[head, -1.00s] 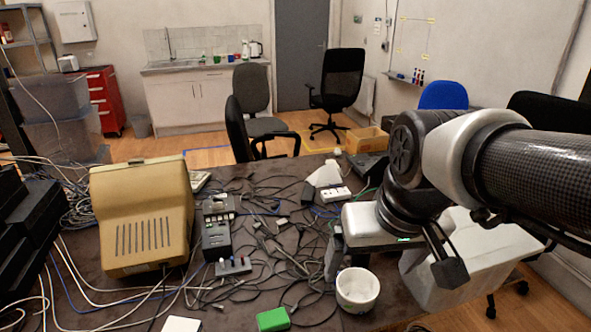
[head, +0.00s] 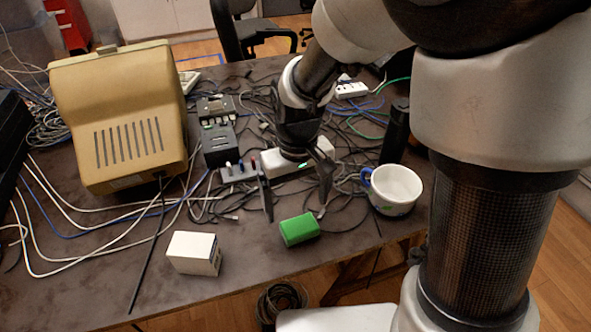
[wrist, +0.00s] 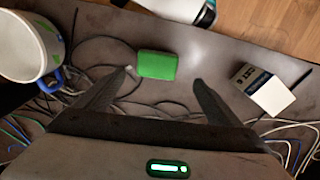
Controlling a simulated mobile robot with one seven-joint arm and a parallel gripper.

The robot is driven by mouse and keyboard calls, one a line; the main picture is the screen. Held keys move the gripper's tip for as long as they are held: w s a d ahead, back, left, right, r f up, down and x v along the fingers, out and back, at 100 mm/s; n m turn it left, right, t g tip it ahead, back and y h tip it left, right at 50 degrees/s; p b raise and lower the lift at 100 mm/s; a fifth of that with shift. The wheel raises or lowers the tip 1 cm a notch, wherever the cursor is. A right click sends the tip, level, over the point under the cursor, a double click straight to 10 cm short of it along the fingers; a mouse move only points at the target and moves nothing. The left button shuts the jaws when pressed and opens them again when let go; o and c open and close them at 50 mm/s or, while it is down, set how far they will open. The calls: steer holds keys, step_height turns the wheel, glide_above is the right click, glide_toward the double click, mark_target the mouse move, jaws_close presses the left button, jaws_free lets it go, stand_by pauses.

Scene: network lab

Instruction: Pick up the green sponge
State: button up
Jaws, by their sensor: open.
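The green sponge (head: 299,229) lies on the dark table near its front edge, between a white box and a white mug. It also shows in the wrist view (wrist: 157,65), ahead of my fingers and a little left of the middle between them. My gripper (head: 296,205) is open and empty, with its fingers pointing down behind the sponge in the head view. In the wrist view my two fingers (wrist: 163,76) are spread apart, and the sponge appears beyond their tips, not between them.
The white mug (head: 396,187) with a blue handle stands right of the sponge. The white box (head: 194,253) sits to its left. Loose cables (head: 240,200) cover much of the table. A beige monitor (head: 120,120) stands at the left. A black cylinder (head: 396,133) stands behind the mug.

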mark_target(300, 225)
step_height(300, 225, down, 3)
steer(key=shift+r, duration=0.1)
steer(key=f+b, duration=0.1)
steer(key=f, duration=0.2)
steer(key=f+b, duration=0.1)
steer(key=f, duration=0.1)
steer(key=shift+d+f+b, duration=0.15)
steer(key=shift+d+b, duration=0.15)
steer(key=c, duration=1.1)
step_height(300, 225, up, 10)
steer(key=p, duration=0.3)
steer(key=shift+c, duration=0.2)
steer(key=o, duration=0.5)
steer(key=shift+c, duration=0.2)
steer(key=c, duration=0.4)
steer(key=shift+o, duration=0.2)
steer(key=w+d+f+m+p, duration=0.1)
steer(key=d+p, duration=0.4)
steer(key=p, duration=0.5)
steer(key=w+d+m+p, duration=0.1)
steer(key=d+p, duration=0.4)
steer(key=p, duration=0.5)
steer(key=shift+w+d+f+m, duration=0.35)
steer(key=shift+f+m, duration=0.05)
steer(key=shift+m, duration=0.5)
